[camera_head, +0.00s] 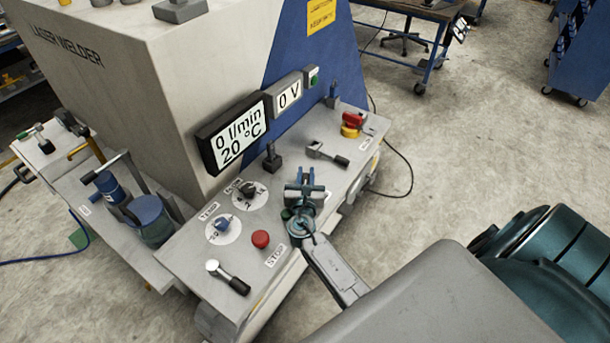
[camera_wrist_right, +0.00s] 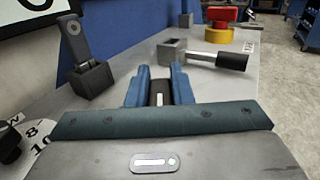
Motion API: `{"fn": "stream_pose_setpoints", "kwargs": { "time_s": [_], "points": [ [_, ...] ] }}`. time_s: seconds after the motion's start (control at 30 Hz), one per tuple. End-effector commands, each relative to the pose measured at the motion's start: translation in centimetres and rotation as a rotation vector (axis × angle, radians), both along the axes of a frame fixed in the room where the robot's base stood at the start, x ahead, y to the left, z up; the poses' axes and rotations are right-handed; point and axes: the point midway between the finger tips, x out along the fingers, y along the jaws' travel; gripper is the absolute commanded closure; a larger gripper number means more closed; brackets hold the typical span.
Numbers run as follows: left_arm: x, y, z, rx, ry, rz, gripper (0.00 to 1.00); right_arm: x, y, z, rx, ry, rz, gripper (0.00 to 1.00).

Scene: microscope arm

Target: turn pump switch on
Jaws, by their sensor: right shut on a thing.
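My right gripper (camera_head: 306,174) is over the front part of the control panel (camera_head: 190,258). It points at the panel and its two blue fingers are closed around a small dark part (camera_wrist_right: 158,92). The fingers and wrist hide most of that part, so I cannot tell its position or read its label. A dark toggle switch (camera_head: 272,157) stands free to the left of the gripper; it also shows in the right wrist view (camera_wrist_right: 88,60). The display (camera_head: 238,134) reads 0 l/min and 20 °C. My left gripper is out of view.
Near the gripper are a lever with a black handle (camera_head: 328,152), a red button (camera_head: 260,239) and a red-yellow emergency stop (camera_head: 352,124). Two dials (camera_head: 250,194) and another lever (camera_head: 228,277) are left. The big laser welder housing (camera_head: 120,75) rises behind.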

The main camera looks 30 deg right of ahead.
Motion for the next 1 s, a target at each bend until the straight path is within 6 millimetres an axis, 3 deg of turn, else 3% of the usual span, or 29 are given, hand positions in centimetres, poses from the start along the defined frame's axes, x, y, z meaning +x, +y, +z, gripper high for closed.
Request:
{"fn": "stream_pose_setpoints", "kwargs": {
  "time_s": [0.57,0.6,0.67,1.0],
  "points": [
    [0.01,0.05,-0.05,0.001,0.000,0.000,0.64,0.02,-0.07,0.20,-0.001,-0.002,-0.029,1.00],
    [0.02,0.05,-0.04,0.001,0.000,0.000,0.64,0.03,-0.06,0.20,0.000,-0.002,-0.029,0.72],
    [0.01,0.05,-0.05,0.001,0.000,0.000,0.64,0.03,-0.06,0.18,0.000,-0.002,-0.029,0.60],
    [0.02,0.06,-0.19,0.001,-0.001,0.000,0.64,-0.22,0.12,-0.03,0.000,0.000,-0.028,0.58]
  ]
}}
